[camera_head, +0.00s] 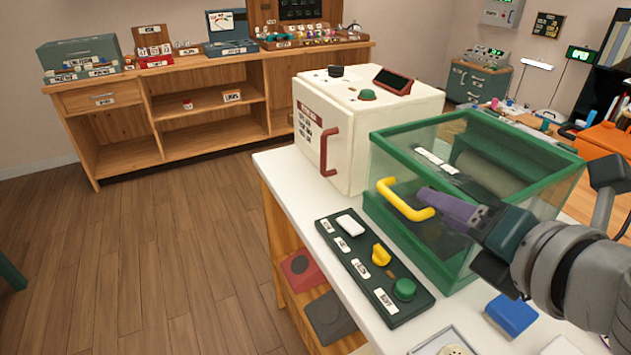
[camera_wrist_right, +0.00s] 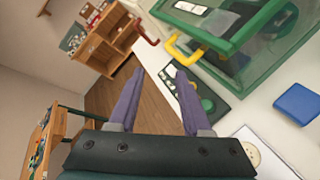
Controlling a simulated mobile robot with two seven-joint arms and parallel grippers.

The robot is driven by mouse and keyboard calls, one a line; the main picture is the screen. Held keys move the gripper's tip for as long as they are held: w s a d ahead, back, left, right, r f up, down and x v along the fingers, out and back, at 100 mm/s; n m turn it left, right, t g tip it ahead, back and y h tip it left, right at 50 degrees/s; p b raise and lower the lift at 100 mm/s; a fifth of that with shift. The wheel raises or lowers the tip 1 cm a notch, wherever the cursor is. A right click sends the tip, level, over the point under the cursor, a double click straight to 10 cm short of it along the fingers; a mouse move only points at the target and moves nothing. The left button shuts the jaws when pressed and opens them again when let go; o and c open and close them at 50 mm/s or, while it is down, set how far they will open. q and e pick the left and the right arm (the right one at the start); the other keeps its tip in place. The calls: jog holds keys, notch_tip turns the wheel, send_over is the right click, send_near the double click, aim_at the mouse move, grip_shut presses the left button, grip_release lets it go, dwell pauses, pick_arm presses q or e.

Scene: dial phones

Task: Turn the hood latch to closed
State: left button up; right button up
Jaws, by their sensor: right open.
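The hood is a clear box with a green frame (camera_head: 480,120) and a yellow handle (camera_head: 403,203) on its front. A dark control panel (camera_head: 350,262) lies on the white bench before it. The panel has a white switch (camera_head: 350,224), a yellow knob (camera_head: 381,254) that looks like the latch, and a green button (camera_head: 403,289). Small labels there are hard to read. My right gripper (camera_head: 428,196) is beside the yellow handle in the head view, above the bench. In the right wrist view its purple fingers (camera_wrist_right: 159,73) are apart with nothing between them. My left gripper is out of view.
A white machine (camera_head: 352,120) with a red handle stands left of the hood. A blue block (camera_head: 511,315) lies on the bench near the front. A wooden shelf unit (camera_head: 190,110) stands at the back left. The floor (camera_head: 170,240) between is clear.

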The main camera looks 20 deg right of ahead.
aim_at(383, 251)
jog(key=f+n+y+b, duration=0.1)
jog(key=f+n+b, duration=0.2)
jog(key=f, duration=0.2)
jog(key=d+f+n+y+b, duration=0.1)
jog(key=f+n+b, duration=0.3)
jog(key=f, duration=0.1)
jog(key=w+d+f+n+y+b, duration=0.1)
jog(key=f+n+b, duration=0.2)
jog(key=f+n, duration=0.1)
jog(key=shift+d+f+b, duration=0.1)
jog(key=shift+f+b, duration=0.2)
jog(key=shift+f, duration=0.15)
jog(key=shift+w+f, duration=0.1)
jog(key=shift+f, duration=0.05)
pick_arm(q)
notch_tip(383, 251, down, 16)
jog(key=b, duration=0.2)
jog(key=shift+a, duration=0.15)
pick_arm(e)
jog(key=shift+n, duration=0.3)
jog(key=x, duration=0.9)
jog(key=shift+w, duration=0.4)
jog(key=shift+c, duration=0.3)
grip_shut()
